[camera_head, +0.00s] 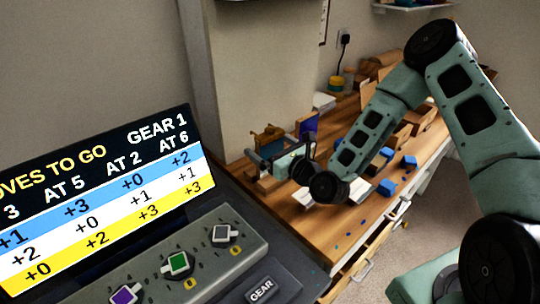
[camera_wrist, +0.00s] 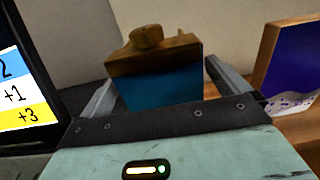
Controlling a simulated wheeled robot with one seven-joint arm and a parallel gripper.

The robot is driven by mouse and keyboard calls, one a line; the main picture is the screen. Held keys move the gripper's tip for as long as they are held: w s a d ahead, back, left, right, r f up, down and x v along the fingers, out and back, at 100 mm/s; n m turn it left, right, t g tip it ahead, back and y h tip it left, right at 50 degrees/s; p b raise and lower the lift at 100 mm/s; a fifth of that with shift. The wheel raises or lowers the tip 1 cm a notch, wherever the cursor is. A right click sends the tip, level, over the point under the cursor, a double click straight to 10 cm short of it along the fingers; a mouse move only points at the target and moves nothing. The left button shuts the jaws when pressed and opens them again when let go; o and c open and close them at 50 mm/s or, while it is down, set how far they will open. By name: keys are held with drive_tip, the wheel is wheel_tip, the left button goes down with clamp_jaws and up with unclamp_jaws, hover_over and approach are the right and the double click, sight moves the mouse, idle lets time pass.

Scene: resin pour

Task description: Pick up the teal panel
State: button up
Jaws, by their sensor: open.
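The teal panel (camera_wrist: 160,90) stands upright ahead of me in the wrist view. A wooden top edge with a rounded knob runs above its teal face. My gripper (camera_wrist: 160,74) is open, with one finger to the left of the panel and one to its right in the picture. I cannot tell how far the fingertips reach along it. In the head view my gripper (camera_head: 264,158) is at the far left of the wooden bench, and the panel (camera_head: 268,138) shows only in part behind it.
A dark blue panel with a wooden edge (camera_wrist: 293,68) stands to the right. The display screen (camera_head: 100,200) and its knob console (camera_head: 180,262) are at the left. Blue blocks (camera_head: 386,188) and wooden pieces lie on the bench (camera_head: 335,228). A wall pillar rises behind.

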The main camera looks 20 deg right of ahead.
drive_tip(key=c, duration=0.9)
drive_tip(key=shift+c, duration=0.2)
drive_tip(key=shift+r, duration=0.1)
